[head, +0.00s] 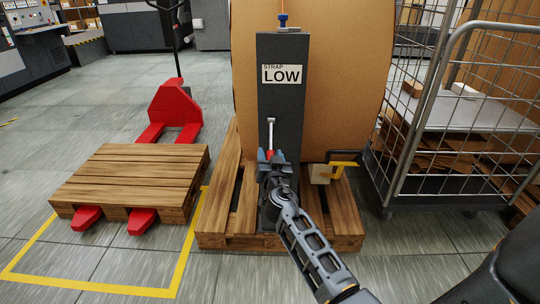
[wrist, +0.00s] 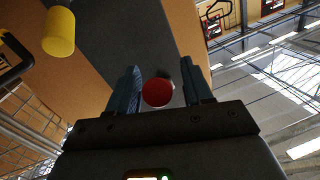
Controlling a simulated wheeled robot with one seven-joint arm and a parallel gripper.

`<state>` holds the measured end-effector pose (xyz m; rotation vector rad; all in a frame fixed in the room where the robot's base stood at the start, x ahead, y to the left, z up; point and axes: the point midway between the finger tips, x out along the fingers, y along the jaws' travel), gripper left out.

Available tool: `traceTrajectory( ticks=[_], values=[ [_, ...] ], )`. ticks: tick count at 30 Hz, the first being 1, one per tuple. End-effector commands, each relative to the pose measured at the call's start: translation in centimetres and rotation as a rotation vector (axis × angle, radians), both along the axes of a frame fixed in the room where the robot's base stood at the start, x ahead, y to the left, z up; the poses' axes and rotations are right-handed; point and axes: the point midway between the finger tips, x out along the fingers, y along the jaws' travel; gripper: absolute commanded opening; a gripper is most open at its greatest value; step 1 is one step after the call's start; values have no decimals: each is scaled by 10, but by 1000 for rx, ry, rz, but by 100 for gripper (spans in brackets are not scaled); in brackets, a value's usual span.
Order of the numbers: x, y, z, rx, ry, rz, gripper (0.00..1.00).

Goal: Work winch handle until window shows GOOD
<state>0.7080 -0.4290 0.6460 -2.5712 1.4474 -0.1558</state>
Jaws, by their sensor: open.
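The grey winch post (head: 283,120) stands upright in front of a large brown roll. Its window (head: 282,74) reads LOW under the word STRAP. The winch handle (head: 270,135) is a light metal lever on the post's front, with a red grip at its lower end. My gripper (head: 270,155) is at that lower end. In the wrist view the round red grip end (wrist: 157,92) shows between the two spread fingers of my gripper (wrist: 160,88). The fingers are open, and I cannot tell whether either touches the grip. The window is not visible in the wrist view.
The roll (head: 350,80) stands on a wooden pallet (head: 345,215). A yellow-handled part (head: 345,164) juts out right of the post. A wire cage cart (head: 450,110) stands close on the right. A red pallet jack (head: 172,105) with another pallet (head: 135,175) is on the left.

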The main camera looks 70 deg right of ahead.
Motion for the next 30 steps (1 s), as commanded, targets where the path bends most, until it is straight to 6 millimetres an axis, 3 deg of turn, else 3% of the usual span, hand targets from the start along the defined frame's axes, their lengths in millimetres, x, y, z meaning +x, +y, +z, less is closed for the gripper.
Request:
traceTrajectory(
  ticks=[9, 24, 30],
  values=[
    [1, -3, 0, 0, 0, 0, 49],
    [1, -2, 0, -1, 1, 0, 1],
    [1, -2, 0, -1, 1, 0, 0]
  ],
)
